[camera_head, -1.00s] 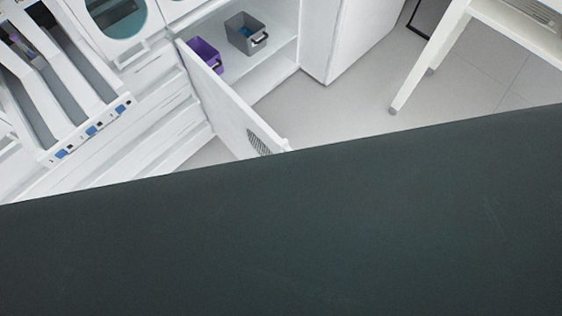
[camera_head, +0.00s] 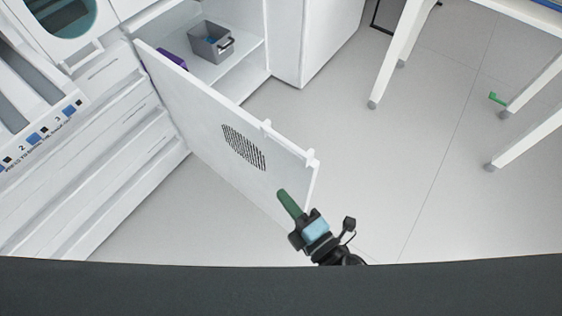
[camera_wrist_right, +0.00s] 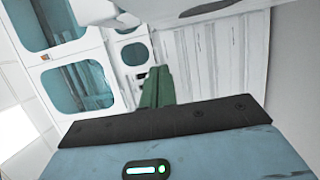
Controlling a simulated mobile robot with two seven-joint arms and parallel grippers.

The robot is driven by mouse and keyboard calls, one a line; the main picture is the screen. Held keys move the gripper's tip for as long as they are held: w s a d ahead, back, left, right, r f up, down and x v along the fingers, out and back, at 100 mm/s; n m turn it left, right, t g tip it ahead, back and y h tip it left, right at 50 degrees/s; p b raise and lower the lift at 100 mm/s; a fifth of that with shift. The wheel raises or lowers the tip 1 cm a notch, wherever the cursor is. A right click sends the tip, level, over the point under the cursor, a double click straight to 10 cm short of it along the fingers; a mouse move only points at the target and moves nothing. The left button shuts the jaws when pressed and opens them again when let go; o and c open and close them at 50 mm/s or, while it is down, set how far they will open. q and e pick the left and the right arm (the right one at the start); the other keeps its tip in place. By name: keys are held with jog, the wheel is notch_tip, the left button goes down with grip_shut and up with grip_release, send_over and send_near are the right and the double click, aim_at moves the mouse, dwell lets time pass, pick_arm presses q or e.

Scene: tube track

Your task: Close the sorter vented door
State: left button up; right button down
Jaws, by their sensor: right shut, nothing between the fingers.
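The sorter's white vented door (camera_head: 190,112) stands open, swung out from the white cabinet front. Its dark round vent (camera_head: 244,147) faces the picture's lower left, and small white tabs sit on its top edge near the free end. My right gripper (camera_head: 287,201) has green fingers, shut and empty. The fingertips overlap the door's face near its free end; I cannot tell whether they touch. In the right wrist view the green fingers (camera_wrist_right: 156,88) are together, and part of a white panel with a dark vent (camera_wrist_right: 205,9) shows above. My left gripper is not in view.
The open cabinet compartment holds a grey bin (camera_head: 210,42) and a purple bin (camera_head: 172,60), mostly hidden by the door. White drawers (camera_head: 110,150) lie left of the door. A white table (camera_head: 530,15) stands at the upper right. Grey floor between is clear.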

aim_at(273, 155)
jog(key=shift+w+a+p, duration=0.1)
jog(key=shift+w+a, duration=0.45)
jog(key=shift+w, duration=1.35)
jog(key=shift+w+a+p, duration=0.15)
jog(key=shift+w+a, duration=0.35)
jog(key=shift+w, duration=1.35)
jog(key=shift+w+a+p, duration=0.1)
jog(key=shift+w+a, duration=0.45)
jog(key=shift+w, duration=1.35)
jog(key=shift+w+d, duration=0.1)
